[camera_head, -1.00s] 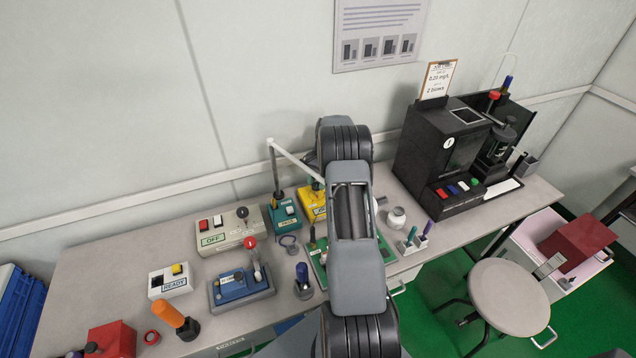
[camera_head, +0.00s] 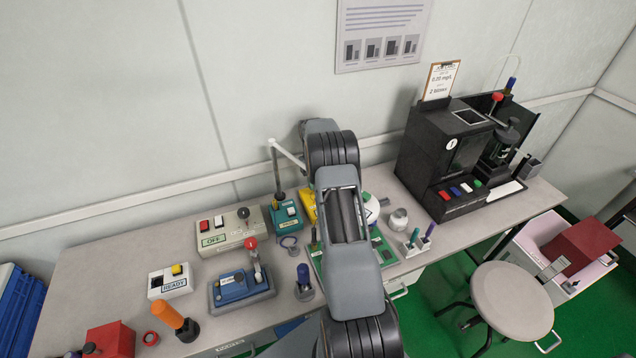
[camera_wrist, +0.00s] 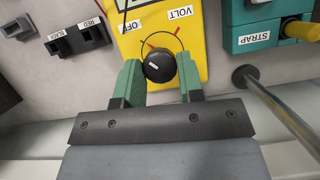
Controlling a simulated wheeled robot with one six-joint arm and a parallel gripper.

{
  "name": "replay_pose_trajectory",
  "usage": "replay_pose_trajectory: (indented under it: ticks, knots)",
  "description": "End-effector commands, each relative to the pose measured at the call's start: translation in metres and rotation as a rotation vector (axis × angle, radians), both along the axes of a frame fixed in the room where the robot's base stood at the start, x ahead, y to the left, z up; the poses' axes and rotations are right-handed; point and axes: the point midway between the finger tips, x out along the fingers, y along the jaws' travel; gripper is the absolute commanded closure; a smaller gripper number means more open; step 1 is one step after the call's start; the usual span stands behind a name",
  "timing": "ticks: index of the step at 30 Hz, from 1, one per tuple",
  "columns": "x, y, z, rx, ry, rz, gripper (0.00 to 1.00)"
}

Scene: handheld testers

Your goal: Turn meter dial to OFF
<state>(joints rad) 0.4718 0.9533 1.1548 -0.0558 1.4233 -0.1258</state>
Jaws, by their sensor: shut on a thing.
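The yellow meter (camera_wrist: 185,42) fills the upper middle of the wrist view, with OFF and VOLT labels on its face. Its round black dial (camera_wrist: 160,68) has a short white mark left of its centre. The OFF label is up and left of the dial; VOLT is up and right. My gripper (camera_wrist: 159,72) has its two green fingers on either side of the dial, shut on it. In the head view only a yellow edge of the meter (camera_head: 308,206) shows beside my arm, which hides the dial and my gripper.
A teal STRAP tester (camera_wrist: 255,30) stands right of the meter, with a thin metal rod (camera_wrist: 275,105) near my gripper. Black sockets (camera_wrist: 92,36) lie left. In the head view, a cream OFF box (camera_head: 228,232) and blue tester (camera_head: 242,290) stand to the left.

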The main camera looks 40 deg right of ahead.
Motion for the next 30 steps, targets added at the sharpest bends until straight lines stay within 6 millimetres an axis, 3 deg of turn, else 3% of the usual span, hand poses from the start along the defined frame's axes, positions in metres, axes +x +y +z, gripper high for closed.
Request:
replay_pose_trajectory:
  ticks: [23, 24, 30]
  knots:
    - [0.0001, 0.0006, -0.0003, 0.0, 0.0, 0.09, 0.89]
    - [0.0001, 0.0006, -0.0003, 0.0, 0.0, 0.09, 0.63]
    - [0.0001, 0.0007, -0.0003, 0.0, 0.0, 0.089, 0.44]
